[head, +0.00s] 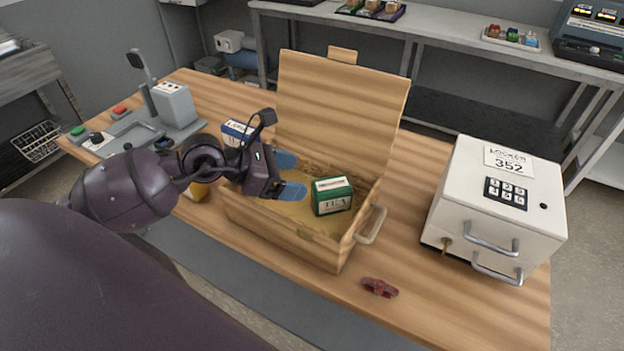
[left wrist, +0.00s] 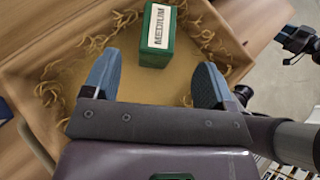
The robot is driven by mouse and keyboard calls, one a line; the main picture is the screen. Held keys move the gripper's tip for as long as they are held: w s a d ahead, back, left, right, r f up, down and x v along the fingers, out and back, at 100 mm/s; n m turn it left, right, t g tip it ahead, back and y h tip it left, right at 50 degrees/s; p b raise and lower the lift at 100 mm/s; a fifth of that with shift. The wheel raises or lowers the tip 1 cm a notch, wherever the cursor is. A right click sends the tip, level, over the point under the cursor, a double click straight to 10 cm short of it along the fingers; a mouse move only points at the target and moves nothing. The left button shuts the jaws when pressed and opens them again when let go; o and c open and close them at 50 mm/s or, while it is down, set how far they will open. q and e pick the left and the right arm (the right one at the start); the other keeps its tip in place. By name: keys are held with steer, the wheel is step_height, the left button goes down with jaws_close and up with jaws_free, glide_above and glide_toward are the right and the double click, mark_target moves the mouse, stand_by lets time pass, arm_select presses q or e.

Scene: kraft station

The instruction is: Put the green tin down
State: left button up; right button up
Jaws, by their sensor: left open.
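The green tin (head: 332,197) stands inside the open wooden box (head: 286,240), toward its right side. Its front reads "TEA" and its top bears a white label. In the left wrist view the tin (left wrist: 156,53) shows a label reading "MEDIUM" and lies ahead of the fingertips, between their lines. My left gripper (head: 291,175) is open and empty, over the left part of the box, with its blue fingers pointing at the tin and a gap between. The left gripper's fingers (left wrist: 157,75) are wide apart in the wrist view.
The box's lid (head: 338,110) stands raised at the back. A white locker (head: 494,210) marked 352 stands at the right. A small red object (head: 379,287) lies on the table in front. A grey device (head: 175,104) stands at the left. Shredded packing lines the box.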

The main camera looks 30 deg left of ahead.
arm_select(q)
steer(key=shift+v, duration=1.15)
arm_select(e)
steer(key=shift+s+f, duration=0.35)
steer(key=shift+s, duration=0.15)
steer(key=shift+w+r, duration=0.15)
steer(key=shift+w, duration=0.15)
